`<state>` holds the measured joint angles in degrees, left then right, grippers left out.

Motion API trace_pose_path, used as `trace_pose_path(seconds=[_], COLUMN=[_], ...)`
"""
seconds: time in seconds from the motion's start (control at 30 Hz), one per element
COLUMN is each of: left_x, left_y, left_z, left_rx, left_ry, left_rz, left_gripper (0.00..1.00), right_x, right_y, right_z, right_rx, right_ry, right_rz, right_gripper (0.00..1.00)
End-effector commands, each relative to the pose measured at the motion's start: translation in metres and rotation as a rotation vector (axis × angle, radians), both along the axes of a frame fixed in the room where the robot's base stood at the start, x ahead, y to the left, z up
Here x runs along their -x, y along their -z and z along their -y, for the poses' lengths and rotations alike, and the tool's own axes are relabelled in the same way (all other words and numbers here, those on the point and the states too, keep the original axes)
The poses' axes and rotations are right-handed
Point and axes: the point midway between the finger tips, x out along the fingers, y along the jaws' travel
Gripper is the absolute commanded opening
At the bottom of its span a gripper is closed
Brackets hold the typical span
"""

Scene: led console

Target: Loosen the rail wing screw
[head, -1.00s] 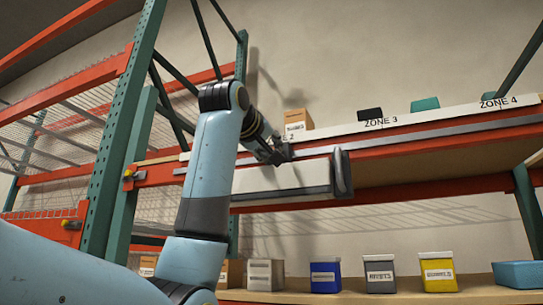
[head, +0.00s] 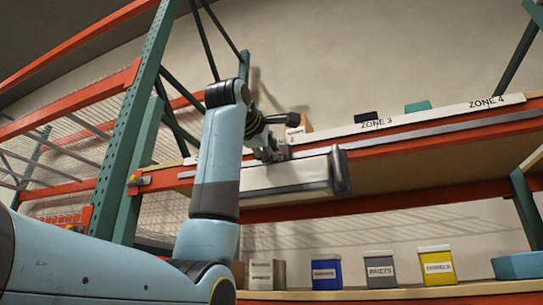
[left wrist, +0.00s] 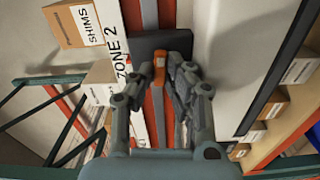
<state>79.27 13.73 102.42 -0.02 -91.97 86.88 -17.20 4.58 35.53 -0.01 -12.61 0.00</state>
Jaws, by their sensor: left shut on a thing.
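In the left wrist view the fingers of my left gripper (left wrist: 159,76) are closed around a small orange piece (left wrist: 160,58), which looks like the wing screw. A dark block (left wrist: 150,44) lies just beyond it. The screw's lower part is hidden between the fingers. The right gripper is not in view.
A SHIMS carton (left wrist: 82,24) stands on the shelf behind the ZONE 2 label (left wrist: 117,50). A green rack post (head: 130,130) rises left of my arm. Blue (head: 326,274), grey (head: 380,268) and yellow (head: 437,265) bins stand on the lower shelf.

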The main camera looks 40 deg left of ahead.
Motion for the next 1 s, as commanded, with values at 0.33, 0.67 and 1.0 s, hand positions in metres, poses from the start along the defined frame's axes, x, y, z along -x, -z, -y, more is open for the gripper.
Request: trace_pose_path(seconds=[0.33,0.67,1.0], left_x=[0.0008,0.0011,0.0008], left_y=[-0.0032,-0.004,-0.0027], left_z=[-0.0005,-0.0006,-0.0004], left_rx=[0.101,0.111,0.111], left_ry=[-0.001,-0.001,0.0], left_rz=[0.035,0.038,0.034], left_gripper=[0.0,0.0,0.22], right_x=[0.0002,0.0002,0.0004], right_y=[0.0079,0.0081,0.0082], right_z=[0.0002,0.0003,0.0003], right_rx=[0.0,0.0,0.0], right_ry=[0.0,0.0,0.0], right_rz=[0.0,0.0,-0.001], right_gripper=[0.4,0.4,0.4])
